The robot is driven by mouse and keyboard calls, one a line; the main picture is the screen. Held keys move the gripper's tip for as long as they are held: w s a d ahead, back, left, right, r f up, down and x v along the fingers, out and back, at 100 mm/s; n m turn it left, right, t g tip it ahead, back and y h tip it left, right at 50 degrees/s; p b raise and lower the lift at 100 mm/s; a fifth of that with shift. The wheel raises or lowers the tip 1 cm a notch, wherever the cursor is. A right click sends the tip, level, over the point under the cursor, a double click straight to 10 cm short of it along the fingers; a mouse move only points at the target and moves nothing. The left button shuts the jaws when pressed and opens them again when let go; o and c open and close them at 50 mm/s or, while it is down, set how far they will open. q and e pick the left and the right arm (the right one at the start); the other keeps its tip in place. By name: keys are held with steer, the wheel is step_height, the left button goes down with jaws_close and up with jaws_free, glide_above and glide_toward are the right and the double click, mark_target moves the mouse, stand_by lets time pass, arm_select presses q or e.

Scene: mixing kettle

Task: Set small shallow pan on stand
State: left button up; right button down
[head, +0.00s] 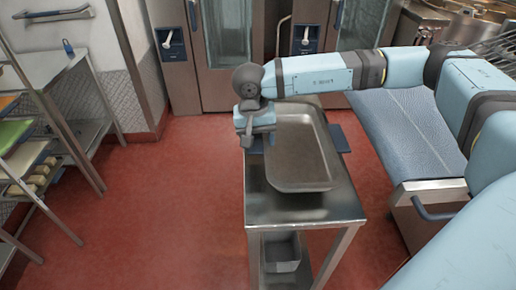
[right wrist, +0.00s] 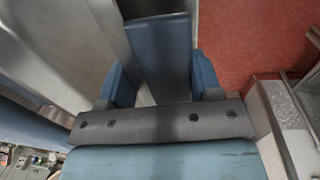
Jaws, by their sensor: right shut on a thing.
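The small shallow pan (head: 300,150) is a grey metal tray with blue side handles. In the head view it lies level over the top of the metal stand (head: 300,208); I cannot tell whether its base touches the top. My right gripper (head: 258,136) is at the pan's left side, shut on its left handle. In the right wrist view the blue handle (right wrist: 160,50) sits between the fingers of my right gripper (right wrist: 162,82). The other handle (head: 340,138) sticks out on the right. My left gripper is not in view.
A grey bin (head: 283,253) stands on the stand's lower shelf. A large unit with a blue textured top (head: 400,130) is close to the right. Tall steel cabinets (head: 225,55) stand behind. A rack with trays (head: 30,150) is at the left. The red floor between is clear.

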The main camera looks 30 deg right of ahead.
step_height(320, 180, down, 4)
steer(key=shift+r, duration=0.1)
steer(key=shift+c, duration=1.5)
jaws_free()
steer(key=r, duration=0.8)
steer(key=a+r+b, duration=0.1)
steer(key=r, duration=0.3)
steer(key=shift+w, duration=0.3)
steer(key=shift+a+f, duration=0.1)
